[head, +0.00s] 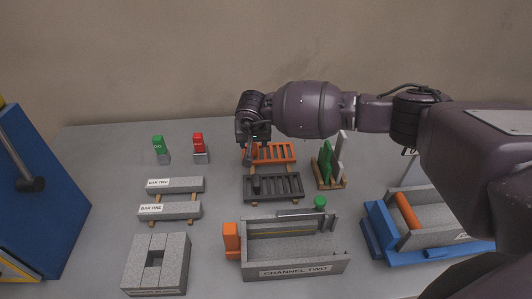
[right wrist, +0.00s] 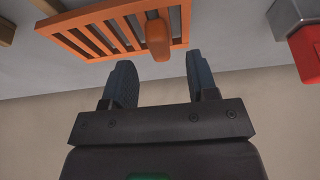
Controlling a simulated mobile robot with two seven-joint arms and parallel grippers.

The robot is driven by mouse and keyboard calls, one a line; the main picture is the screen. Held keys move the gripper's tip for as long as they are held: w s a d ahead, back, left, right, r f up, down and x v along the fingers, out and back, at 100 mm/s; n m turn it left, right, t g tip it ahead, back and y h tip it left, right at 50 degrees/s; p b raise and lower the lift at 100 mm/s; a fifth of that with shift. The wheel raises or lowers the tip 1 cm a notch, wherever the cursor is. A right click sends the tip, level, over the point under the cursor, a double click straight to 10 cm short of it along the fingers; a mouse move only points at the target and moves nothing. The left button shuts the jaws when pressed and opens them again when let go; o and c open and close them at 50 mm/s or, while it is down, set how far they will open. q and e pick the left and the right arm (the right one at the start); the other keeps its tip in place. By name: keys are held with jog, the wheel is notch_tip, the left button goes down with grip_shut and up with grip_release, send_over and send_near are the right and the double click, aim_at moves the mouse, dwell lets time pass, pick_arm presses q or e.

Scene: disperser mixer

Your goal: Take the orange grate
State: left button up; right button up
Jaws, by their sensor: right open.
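The orange grate (head: 280,153) lies at the back middle of the grey table, behind a dark grate (head: 274,187). In the right wrist view the orange grate (right wrist: 85,18) shows its slats and an upright orange handle (right wrist: 158,38). My right gripper (head: 251,150) is over the left part of the orange grate and hides some of it. In the right wrist view my right gripper (right wrist: 163,80) is open, its two fingers apart and empty, with the handle just beyond and between the fingertips. My left gripper is not in view.
Red (head: 199,146) and green (head: 160,147) blocks stand left of the grate. A rack with upright plates (head: 328,166) stands to its right. Labelled bars (head: 175,186), a grey channel (head: 296,268) and a blue fixture (head: 377,230) are nearer. A wall (head: 150,60) rises behind the table.

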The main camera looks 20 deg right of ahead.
aim_at(254, 146)
jog(key=shift+x, duration=1.7)
jog(key=shift+d, duration=0.1)
jog(key=shift+r, duration=0.1)
grip_shut()
